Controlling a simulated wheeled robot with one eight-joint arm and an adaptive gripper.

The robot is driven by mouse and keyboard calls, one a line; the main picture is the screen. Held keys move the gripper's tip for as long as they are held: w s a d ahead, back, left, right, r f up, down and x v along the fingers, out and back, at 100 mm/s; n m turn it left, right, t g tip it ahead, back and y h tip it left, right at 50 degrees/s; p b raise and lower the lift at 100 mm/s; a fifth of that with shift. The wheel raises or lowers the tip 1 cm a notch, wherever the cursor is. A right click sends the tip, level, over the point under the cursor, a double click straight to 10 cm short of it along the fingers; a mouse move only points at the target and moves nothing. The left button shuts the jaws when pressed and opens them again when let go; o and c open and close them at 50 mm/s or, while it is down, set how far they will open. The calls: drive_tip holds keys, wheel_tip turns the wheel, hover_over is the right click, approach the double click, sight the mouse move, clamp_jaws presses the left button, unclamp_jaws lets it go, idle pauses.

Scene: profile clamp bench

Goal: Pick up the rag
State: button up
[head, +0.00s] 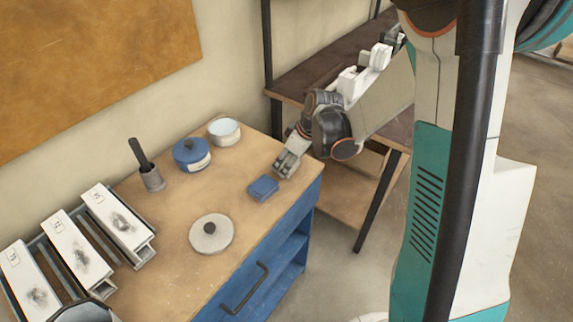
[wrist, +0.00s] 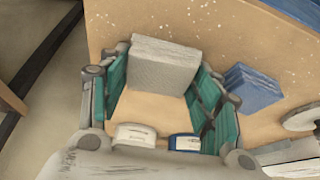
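A grey folded, layered block that looks like a folded cloth (wrist: 163,66) lies on the bench between the spread fingers of my gripper (wrist: 165,75) in the wrist view. A gap shows beside it, so my gripper looks open around it. In the head view my gripper (head: 288,162) is low over the bench's right end, and its fingers largely hide the grey block. A small blue folded cloth (head: 263,188) lies just beside it, outside the fingers; it also shows in the wrist view (wrist: 250,88). Which of the two is the rag I cannot tell.
A grey disc with a dark knob (head: 211,233) lies nearer the front edge. A blue lidded pot (head: 191,154), a white tin (head: 224,130) and a cup with a black handle (head: 152,178) stand along the wall. Clamped white profiles (head: 120,222) fill the left end.

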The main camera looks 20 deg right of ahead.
idle(0.3)
wheel_tip(320, 180, up, 20)
drive_tip(key=p, duration=0.7)
drive_tip(key=shift+o, duration=0.4)
drive_tip(key=shift+w, duration=0.1)
